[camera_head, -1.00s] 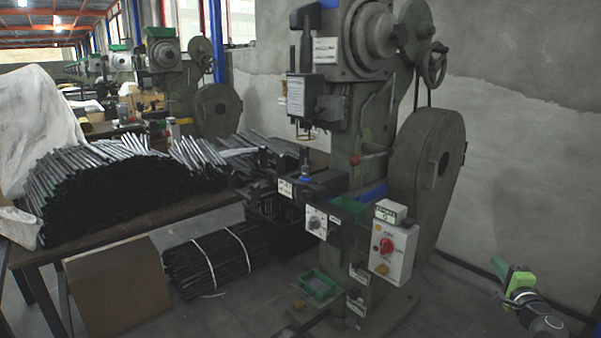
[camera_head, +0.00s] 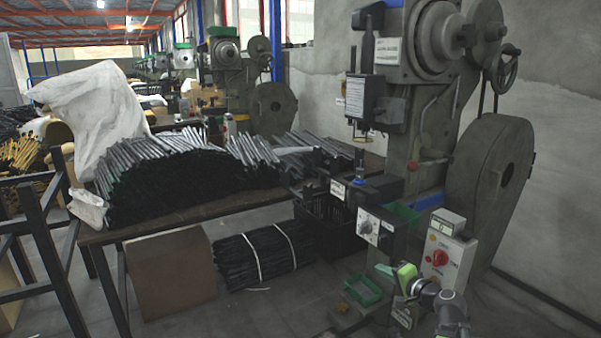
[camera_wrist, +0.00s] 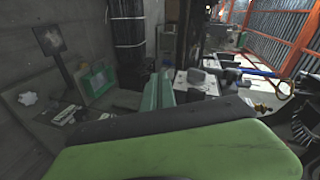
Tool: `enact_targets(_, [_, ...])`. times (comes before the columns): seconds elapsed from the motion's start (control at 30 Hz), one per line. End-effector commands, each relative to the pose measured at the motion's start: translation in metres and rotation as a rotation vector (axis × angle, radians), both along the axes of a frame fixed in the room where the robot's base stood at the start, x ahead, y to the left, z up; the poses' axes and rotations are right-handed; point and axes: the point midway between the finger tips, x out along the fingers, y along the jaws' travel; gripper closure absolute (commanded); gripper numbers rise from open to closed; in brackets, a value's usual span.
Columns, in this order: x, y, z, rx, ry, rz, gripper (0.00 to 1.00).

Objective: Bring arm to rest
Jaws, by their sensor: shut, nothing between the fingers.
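My gripper (camera_head: 404,277), green and black, is at the lower right of the head view, in front of the base of the rivet press. It is shut with nothing in it. My grey arm links run down from it to the bottom edge. In the wrist view my gripper's green and black body (camera_wrist: 180,145) fills the lower part, and its fingertips are hard to make out. The large grey-green rivet press (camera_head: 425,130) stands behind it, with a control box (camera_head: 446,258) with a red knob just right of my arm. I cannot tell the gap between them.
A table (camera_head: 180,217) holds a heap of dark rods (camera_head: 175,180) and a white sheet (camera_head: 90,110). Below are a cardboard box (camera_head: 170,275) and a strapped bundle (camera_head: 262,256). A small green tray (camera_head: 362,291) is left of my gripper. Open floor shows at front centre.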

Motion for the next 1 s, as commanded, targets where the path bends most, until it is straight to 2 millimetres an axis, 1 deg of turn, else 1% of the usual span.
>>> enact_targets(0.03, [-0.001,0.043,-0.014,-0.061,0.036,0.091,1.0])
enact_targets(0.07, [-0.004,0.066,-0.023,-0.105,0.063,0.145,1.0])
enact_targets(0.1, [-0.01,0.095,-0.037,-0.164,0.098,0.216,1.0])
enact_targets(0.13, [-0.016,0.115,-0.047,-0.21,0.125,0.268,1.0])
enact_targets(0.2, [-0.033,0.152,-0.072,-0.322,0.192,0.385,1.0])
enact_targets(0.23, [-0.041,0.166,-0.082,-0.373,0.222,0.433,1.0])
enact_targets(0.27, [-0.05,0.177,-0.093,-0.427,0.255,0.479,1.0])
enact_targets(0.3, [-0.063,0.188,-0.108,-0.499,0.303,0.54,1.0])
enact_targets(0.33, [-0.074,0.193,-0.118,-0.557,0.342,0.582,1.0])
enact_targets(0.4, [-0.095,0.193,-0.139,-0.68,0.432,0.655,1.0])
enact_targets(0.47, [-0.112,0.181,-0.153,-0.774,0.515,0.696,1.0])
enact_targets(0.5, [-0.122,0.168,-0.16,-0.832,0.575,0.714,1.0])
enact_targets(0.6, [-0.147,0.129,-0.171,-0.954,0.73,0.737,1.0])
enact_targets(0.67, [-0.164,0.108,-0.174,-1.013,0.829,0.75,1.0])
enact_targets(0.7, [-0.179,0.097,-0.173,-1.02,0.895,0.773,1.0])
enact_targets(0.73, [-0.176,0.098,-0.151,-1.018,0.882,0.769,1.0])
enact_targets(0.97, [-0.175,0.099,-0.082,-1.016,0.876,0.766,1.0])
enact_targets(1.0, [-0.175,0.099,-0.067,-1.016,0.876,0.766,1.0])
